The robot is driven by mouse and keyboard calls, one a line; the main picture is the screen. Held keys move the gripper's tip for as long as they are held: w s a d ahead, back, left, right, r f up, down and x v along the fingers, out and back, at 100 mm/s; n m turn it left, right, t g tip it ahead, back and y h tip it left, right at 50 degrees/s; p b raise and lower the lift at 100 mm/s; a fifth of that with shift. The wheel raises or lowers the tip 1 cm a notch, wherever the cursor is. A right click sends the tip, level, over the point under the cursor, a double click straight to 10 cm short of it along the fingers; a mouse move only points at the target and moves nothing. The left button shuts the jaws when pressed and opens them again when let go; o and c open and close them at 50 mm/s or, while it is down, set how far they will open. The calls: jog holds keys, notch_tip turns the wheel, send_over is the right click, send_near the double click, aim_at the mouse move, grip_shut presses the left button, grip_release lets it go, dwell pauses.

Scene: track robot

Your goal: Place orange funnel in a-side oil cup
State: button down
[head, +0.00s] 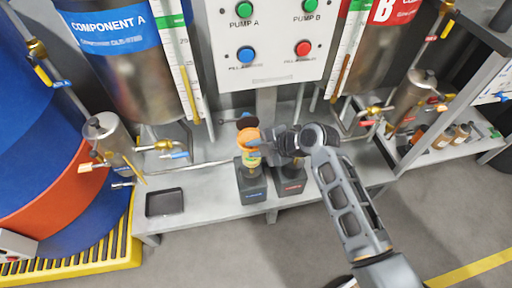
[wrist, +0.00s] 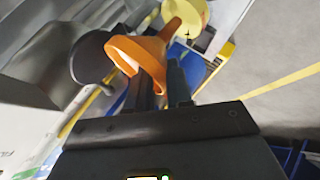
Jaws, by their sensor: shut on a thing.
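The orange funnel (head: 248,135) is held by my gripper (head: 264,139), which reaches in from the right. In the wrist view the funnel (wrist: 138,50) sits at the tips of my gripper (wrist: 162,78), its wide mouth towards the camera. Its narrow end overlaps a yellow round thing (wrist: 192,14); I cannot tell whether it is inside. In the head view the funnel is directly over a yellow-green cup (head: 252,159) in the left dark stand (head: 250,186) with a blue label, apparently the A-side oil cup. The cup's opening is hidden by the funnel.
A dark round lid-like disc (head: 245,122) is behind the funnel; it also shows in the wrist view (wrist: 91,58). A second dark stand (head: 289,186) with a red label is close on the right, partly under my arm. A black tray (head: 164,202) lies left on the grey bench (head: 215,212).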

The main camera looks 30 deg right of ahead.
jog(key=shift+f, duration=0.25)
jog(key=c, duration=1.3)
grip_release()
jog(key=shift+s+a+f, duration=0.1)
jog(key=shift+s, duration=0.05)
jog(key=shift+r+p, duration=0.65)
jog(key=shift+p, duration=0.15)
jog(key=v, duration=1.2)
jog(key=shift+r+p, duration=0.1)
jog(key=shift+p, duration=0.25)
